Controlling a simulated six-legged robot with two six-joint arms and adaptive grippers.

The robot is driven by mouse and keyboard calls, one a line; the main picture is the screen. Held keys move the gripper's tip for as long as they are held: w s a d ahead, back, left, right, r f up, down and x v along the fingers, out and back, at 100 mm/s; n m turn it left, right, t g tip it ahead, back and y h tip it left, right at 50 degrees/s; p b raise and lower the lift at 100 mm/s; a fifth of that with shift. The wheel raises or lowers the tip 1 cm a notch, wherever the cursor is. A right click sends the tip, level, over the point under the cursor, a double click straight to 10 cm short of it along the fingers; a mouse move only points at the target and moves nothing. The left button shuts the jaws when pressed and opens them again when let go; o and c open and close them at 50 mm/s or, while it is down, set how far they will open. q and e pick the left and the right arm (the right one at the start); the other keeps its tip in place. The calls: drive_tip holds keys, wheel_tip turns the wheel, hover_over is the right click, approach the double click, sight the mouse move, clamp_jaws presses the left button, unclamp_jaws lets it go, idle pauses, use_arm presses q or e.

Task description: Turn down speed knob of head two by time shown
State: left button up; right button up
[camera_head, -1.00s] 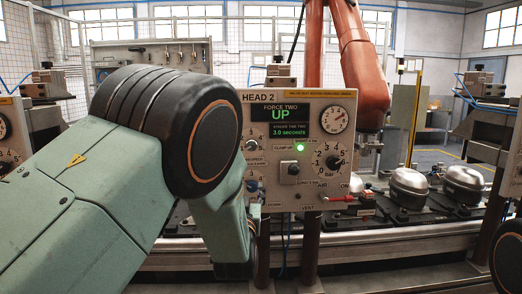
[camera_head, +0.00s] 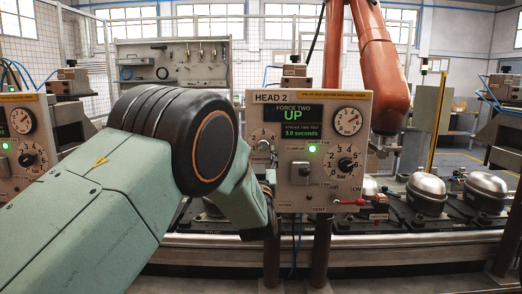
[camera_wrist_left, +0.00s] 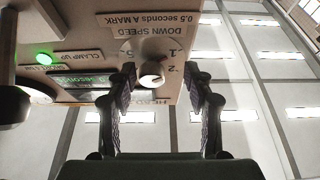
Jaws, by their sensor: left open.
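The head two panel (camera_head: 308,200) faces me, marked HEAD 2. Its display (camera_head: 300,123) reads FORCE TWO, UP and 3.0 seconds. In the left wrist view, upside down, the pale DOWN SPEED knob (camera_wrist_left: 152,74) sticks out of the panel, with a dial and the label "0.5 seconds A MARK" beside it. My left gripper (camera_wrist_left: 161,80) is open, one dark finger on each side of the knob. I see gaps between fingers and knob; contact cannot be made out. In the head view my left arm hides most of that gripper. My right gripper is out of view.
A green lamp (camera_head: 312,149), a pressure gauge (camera_head: 347,121) and a numbered bar dial (camera_head: 347,165) sit on the panel. A red-handled valve (camera_head: 348,202) is below. Compressors (camera_head: 427,189) stand on the line at right. An orange robot arm (camera_head: 383,80) hangs behind.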

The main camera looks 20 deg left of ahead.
use_arm(q)
drive_tip(key=shift+w+a+r, duration=0.15)
drive_tip(key=shift+w+r, duration=0.05)
drive_tip(key=shift+w, duration=0.2)
drive_tip(key=shift+d+r, duration=0.6)
drive_tip(key=shift+d, duration=0.25)
drive_tip(key=shift+w+a+f, duration=0.3)
drive_tip(key=shift+a, duration=0.35)
drive_tip(key=shift+c, duration=0.2)
drive_tip(key=shift+w+a, duration=0.1)
drive_tip(key=shift+c, duration=0.7)
drive_tip(key=shift+s+d+r, duration=0.2)
drive_tip(key=shift+s+d, duration=0.05)
drive_tip(key=shift+d, duration=0.35)
drive_tip(key=c, duration=0.5)
drive_tip(key=shift+a, duration=0.3)
clamp_jaws()
drive_tip(key=shift+d, duration=0.15)
